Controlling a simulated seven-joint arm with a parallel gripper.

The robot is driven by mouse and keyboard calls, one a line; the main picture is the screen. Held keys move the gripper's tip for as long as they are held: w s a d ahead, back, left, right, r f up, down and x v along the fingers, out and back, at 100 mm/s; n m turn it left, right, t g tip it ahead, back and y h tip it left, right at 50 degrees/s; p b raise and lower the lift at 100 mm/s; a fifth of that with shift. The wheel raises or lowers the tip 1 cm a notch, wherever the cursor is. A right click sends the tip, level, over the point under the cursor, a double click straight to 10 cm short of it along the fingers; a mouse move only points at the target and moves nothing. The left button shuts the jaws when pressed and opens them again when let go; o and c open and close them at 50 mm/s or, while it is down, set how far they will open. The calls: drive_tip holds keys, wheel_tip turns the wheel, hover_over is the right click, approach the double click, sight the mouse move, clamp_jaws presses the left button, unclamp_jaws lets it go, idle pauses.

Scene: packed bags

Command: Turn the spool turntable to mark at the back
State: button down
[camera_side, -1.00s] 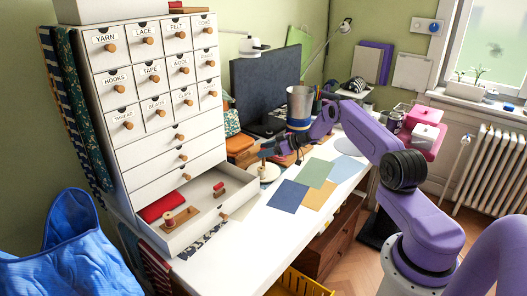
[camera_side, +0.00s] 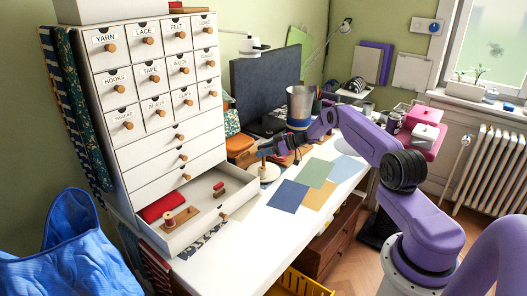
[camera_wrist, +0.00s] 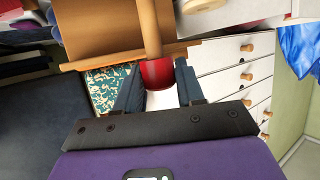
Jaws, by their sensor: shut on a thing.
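The spool turntable (camera_side: 270,173) is a small cream disc on the white table, beside the open drawer. A thin wooden post (camera_side: 262,170) stands up from it in the side view. My gripper (camera_side: 263,151) is at the top of this post. In the wrist view, my gripper (camera_wrist: 158,90) has its two dark fingers on either side of a red piece (camera_wrist: 157,73) in line with a wooden post (camera_wrist: 150,28), and is shut on it. The mark cannot be made out, and the disc is not clearly seen in the wrist view.
A white drawer cabinet (camera_side: 150,105) stands at the left; its open bottom drawer (camera_side: 205,215) holds spools. Orange and brown boxes (camera_side: 240,150) and a metal cup (camera_side: 300,103) stand behind. Coloured sheets (camera_side: 288,195) lie flat at the right. The table's front is clear.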

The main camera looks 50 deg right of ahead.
drive_tip(key=shift+r+n+g+y, duration=0.1)
drive_tip(key=shift+n+g+y, duration=0.2)
drive_tip(key=shift+n+y, duration=0.2)
drive_tip(key=c, duration=0.8)
unclamp_jaws()
drive_tip(key=v, duration=1.7)
drive_tip(key=shift+s+r, duration=0.1)
drive_tip(key=shift+s, duration=0.1)
